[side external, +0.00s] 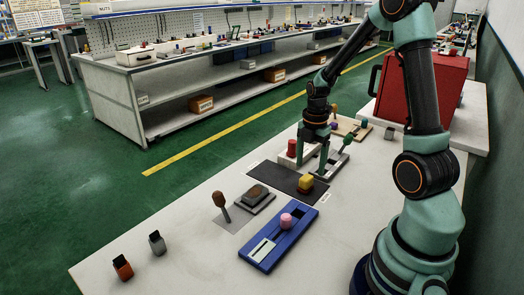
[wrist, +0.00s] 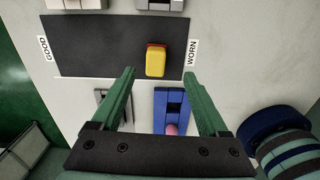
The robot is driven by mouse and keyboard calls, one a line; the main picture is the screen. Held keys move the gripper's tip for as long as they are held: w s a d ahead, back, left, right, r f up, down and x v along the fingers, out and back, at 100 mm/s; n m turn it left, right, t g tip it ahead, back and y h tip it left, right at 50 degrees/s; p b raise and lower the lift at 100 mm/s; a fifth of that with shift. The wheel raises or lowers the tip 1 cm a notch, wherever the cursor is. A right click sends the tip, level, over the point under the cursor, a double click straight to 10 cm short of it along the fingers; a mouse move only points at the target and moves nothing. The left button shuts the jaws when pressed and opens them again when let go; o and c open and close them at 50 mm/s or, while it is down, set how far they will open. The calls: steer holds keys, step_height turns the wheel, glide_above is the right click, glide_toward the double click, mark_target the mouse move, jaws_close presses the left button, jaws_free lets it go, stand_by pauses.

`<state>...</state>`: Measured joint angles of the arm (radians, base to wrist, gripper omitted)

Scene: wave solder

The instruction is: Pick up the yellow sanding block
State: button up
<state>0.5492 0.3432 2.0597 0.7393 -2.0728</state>
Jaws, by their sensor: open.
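The yellow sanding block (side external: 306,183) sits on the dark mat (side external: 284,180), near the mat's end with the "WORN" label. In the wrist view the yellow block (wrist: 156,61) shows a red edge at its far end and lies beyond the fingertips, roughly between their lines. My gripper (side external: 313,164) is open and empty, above the mat and just behind the block in the side view. In the wrist view its two green fingers (wrist: 160,72) are spread wide with the block ahead of them.
A blue tray (side external: 263,257) with a pink knob (side external: 286,221) stands in front of the mat. A red case (side external: 425,88) is behind my arm.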

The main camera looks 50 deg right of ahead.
mark_target(307, 177)
steer(key=shift+w+f, duration=0.2)
steer(key=shift+f, duration=1.4)
steer(key=shift+w+f, duration=0.15)
steer(key=shift+f, duration=1.4)
jaws_close()
